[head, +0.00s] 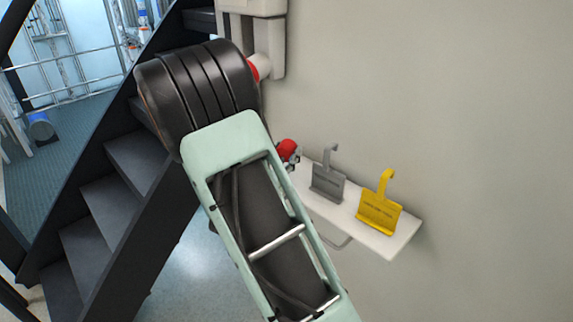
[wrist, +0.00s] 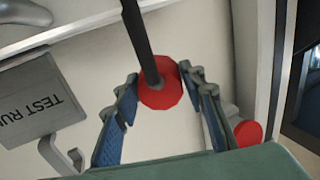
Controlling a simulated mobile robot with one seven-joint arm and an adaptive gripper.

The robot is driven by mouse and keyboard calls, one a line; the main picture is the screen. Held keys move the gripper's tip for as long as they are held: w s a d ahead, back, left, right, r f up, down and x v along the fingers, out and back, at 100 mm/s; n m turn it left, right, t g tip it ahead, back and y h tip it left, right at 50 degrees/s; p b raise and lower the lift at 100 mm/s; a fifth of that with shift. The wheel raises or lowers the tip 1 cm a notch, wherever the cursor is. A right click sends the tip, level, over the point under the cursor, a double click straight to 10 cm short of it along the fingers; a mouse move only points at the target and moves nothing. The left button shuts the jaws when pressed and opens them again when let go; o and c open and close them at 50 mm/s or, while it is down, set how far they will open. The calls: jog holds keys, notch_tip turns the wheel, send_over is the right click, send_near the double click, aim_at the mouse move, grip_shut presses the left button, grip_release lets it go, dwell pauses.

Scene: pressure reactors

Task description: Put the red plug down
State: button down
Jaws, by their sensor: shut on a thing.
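The red plug (wrist: 160,94) is a red disc with a dark rod or cable rising from it in the wrist view. My gripper (wrist: 160,82) has its two blue-padded fingers on either side of it and is shut on it. In the head view the red plug (head: 287,148) shows just past my arm, at the left end of the white shelf (head: 392,246). Only a small part of my gripper (head: 293,161) shows there; my arm hides the rest. I cannot tell whether the plug touches the shelf.
A grey hooked sign (head: 328,184) and a yellow hooked sign (head: 379,211) stand on the shelf by the wall. A pale wall box (head: 263,40) with a red ring is above. Dark stairs (head: 110,205) are at left. Another red round part (wrist: 248,132) is right of my fingers.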

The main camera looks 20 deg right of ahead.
jog(key=shift+w+d+f, duration=0.4)
jog(key=shift+d+f, duration=0.1)
jog(key=shift+f, duration=0.25)
jog(key=shift+w+f, duration=0.1)
jog(key=shift+f, duration=1.45)
jog(key=shift+f, duration=0.15)
jog(key=c, duration=1.2)
grip_release()
jog(key=shift+c, duration=0.2)
